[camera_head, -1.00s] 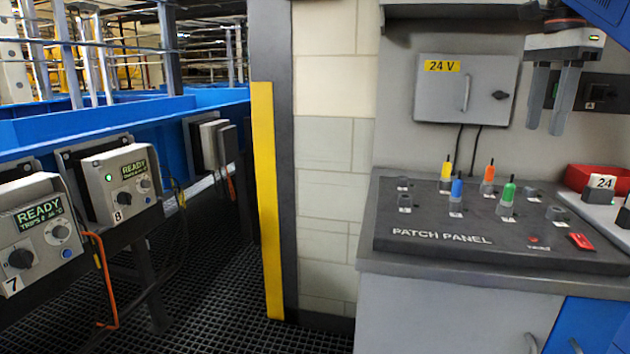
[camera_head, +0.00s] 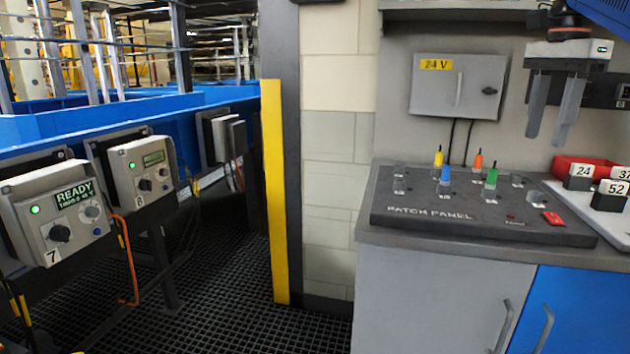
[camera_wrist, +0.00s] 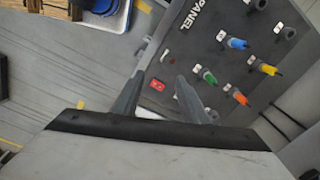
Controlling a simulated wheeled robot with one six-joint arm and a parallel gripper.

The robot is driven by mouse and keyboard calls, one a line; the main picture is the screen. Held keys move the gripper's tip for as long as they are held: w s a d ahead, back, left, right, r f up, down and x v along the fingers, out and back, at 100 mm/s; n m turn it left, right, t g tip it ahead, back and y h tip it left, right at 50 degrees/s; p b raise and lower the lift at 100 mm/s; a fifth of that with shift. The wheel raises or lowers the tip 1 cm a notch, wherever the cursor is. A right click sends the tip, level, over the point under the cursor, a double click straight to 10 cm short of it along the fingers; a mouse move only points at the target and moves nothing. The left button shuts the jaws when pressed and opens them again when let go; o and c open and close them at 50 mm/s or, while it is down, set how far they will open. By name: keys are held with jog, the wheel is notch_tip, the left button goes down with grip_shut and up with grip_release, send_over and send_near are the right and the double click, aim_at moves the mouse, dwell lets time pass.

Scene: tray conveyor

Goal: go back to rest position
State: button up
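My gripper (camera_head: 553,118) hangs at the upper right of the head view, fingers pointing down, above and behind the right part of the patch panel (camera_head: 440,212). In the wrist view my gripper (camera_wrist: 158,90) shows two grey fingers spread apart with nothing between them. The patch panel also shows in the wrist view (camera_wrist: 180,62), beyond the fingertips. Yellow (camera_head: 438,157), blue (camera_head: 445,176), orange (camera_head: 478,159) and green (camera_head: 491,179) plugs stand upright in the panel, apart from my gripper.
A grey 24 V box (camera_head: 455,90) is on the wall behind the panel. A red bin (camera_head: 570,164) and numbered blocks (camera_head: 582,178) stand to the right. A yellow-edged post (camera_head: 274,190) separates the counter from the conveyor boxes (camera_head: 62,208) at left. Dark grated floor (camera_head: 225,290) lies between.

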jog(key=s+a+f+n+t, duration=0.1)
jog(key=s+a+f+n, duration=0.3)
jog(key=f, duration=0.8)
jog(key=s+a+f+n+t, duration=0.2)
jog(key=s+a+f+n, duration=0.3)
jog(key=f, duration=0.8)
jog(key=s+a+f+n+t, duration=0.1)
jog(key=s+a+f+n, duration=0.3)
jog(key=f, duration=0.9)
jog(key=s+n, duration=0.3)
jog(key=s, duration=0.1)
jog(key=shift+s+a+f+n, duration=0.15)
jog(key=shift+s+a+n, duration=0.15)
jog(key=shift+s+a, duration=0.05)
